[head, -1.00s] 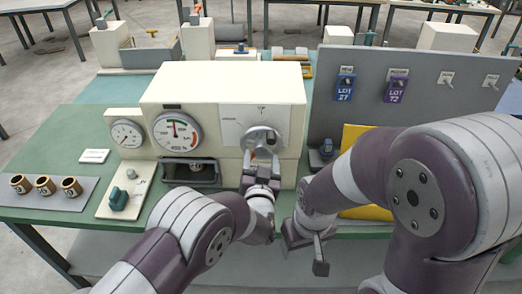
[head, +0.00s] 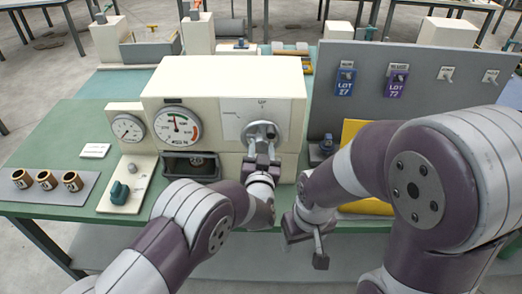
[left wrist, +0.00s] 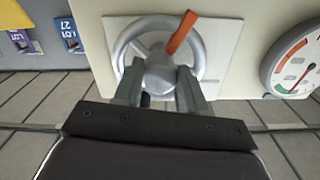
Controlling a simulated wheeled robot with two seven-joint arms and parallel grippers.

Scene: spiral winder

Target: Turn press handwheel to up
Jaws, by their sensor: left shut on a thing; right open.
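The press handwheel (head: 262,129) is a grey wheel on a white plate on the front of the cream press (head: 222,85). The plate has an "UP" mark at its top and another small mark at the left. In the left wrist view the wheel (left wrist: 128,45) carries an orange pointer (left wrist: 181,32) that slants from the hub to the picture's upper right; that picture is upside down. My left gripper (head: 262,153) is shut on the handwheel, with its fingers (left wrist: 160,88) either side of the hub. My right gripper (head: 318,250) is open and empty, low before the table's front edge.
A teal-knobbed control (head: 119,192) and several cups (head: 47,180) stand further left. A grey panel (head: 420,75) with lot tags rises to the right, behind my right arm.

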